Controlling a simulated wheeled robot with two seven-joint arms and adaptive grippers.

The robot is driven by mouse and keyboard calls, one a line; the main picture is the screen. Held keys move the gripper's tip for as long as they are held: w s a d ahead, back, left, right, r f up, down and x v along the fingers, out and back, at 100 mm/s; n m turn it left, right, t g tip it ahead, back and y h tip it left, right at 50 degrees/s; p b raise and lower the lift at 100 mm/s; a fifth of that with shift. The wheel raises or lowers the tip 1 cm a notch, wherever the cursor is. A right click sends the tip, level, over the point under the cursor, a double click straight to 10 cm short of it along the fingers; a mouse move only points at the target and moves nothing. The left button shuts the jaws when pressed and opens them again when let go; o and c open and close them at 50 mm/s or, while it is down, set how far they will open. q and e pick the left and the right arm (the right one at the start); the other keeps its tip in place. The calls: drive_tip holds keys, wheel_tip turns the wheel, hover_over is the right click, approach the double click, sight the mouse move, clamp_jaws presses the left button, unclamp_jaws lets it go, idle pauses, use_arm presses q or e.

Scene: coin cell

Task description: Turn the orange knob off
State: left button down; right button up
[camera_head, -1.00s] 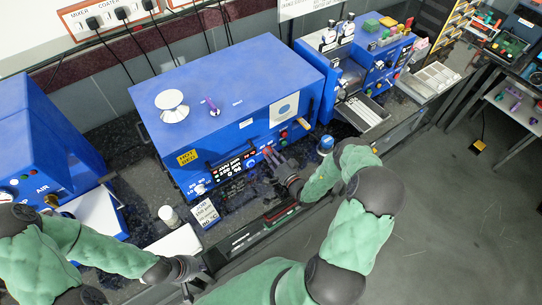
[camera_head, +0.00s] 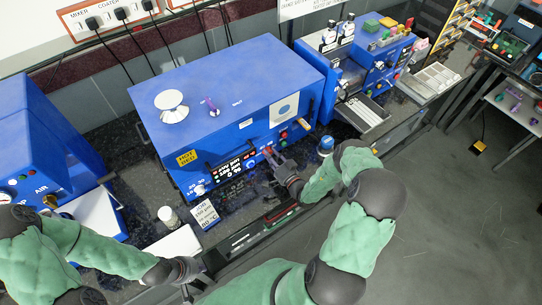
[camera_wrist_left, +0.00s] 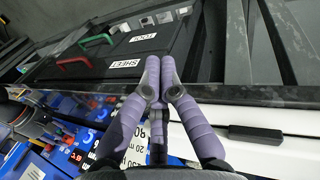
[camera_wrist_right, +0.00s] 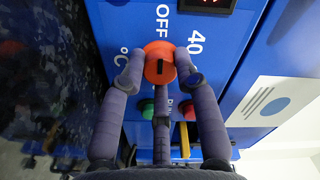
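The orange knob (camera_wrist_right: 153,50) is on the blue front panel of a large box, below the printed "OFF" and beside "40" in the right wrist view. A short dark mark runs up and down on its face. My right gripper (camera_wrist_right: 160,72) has its fingertips on either side of the knob, spread apart; whether they touch it is unclear. In the head view the right gripper (camera_head: 273,157) is at the panel, mostly covering the knob. My left gripper (camera_wrist_left: 160,65) has its fingertips together, empty, above the bench's front edge; it also shows in the head view (camera_head: 196,282).
The large blue box (camera_head: 235,80) stands on a dark bench. Green and red buttons (camera_wrist_right: 187,108) and a yellowish handle (camera_wrist_right: 184,139) lie near the knob. A white bottle (camera_head: 168,216) and a label card (camera_head: 205,213) stand in front. Another blue machine (camera_head: 370,60) is at right.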

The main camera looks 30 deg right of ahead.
drive_tip(key=o, duration=0.4)
drive_tip(key=shift+d, duration=0.1)
drive_tip(key=s, duration=1.2)
drive_tip(key=shift+d, duration=0.4)
drive_tip(key=shift+s+f, duration=0.1)
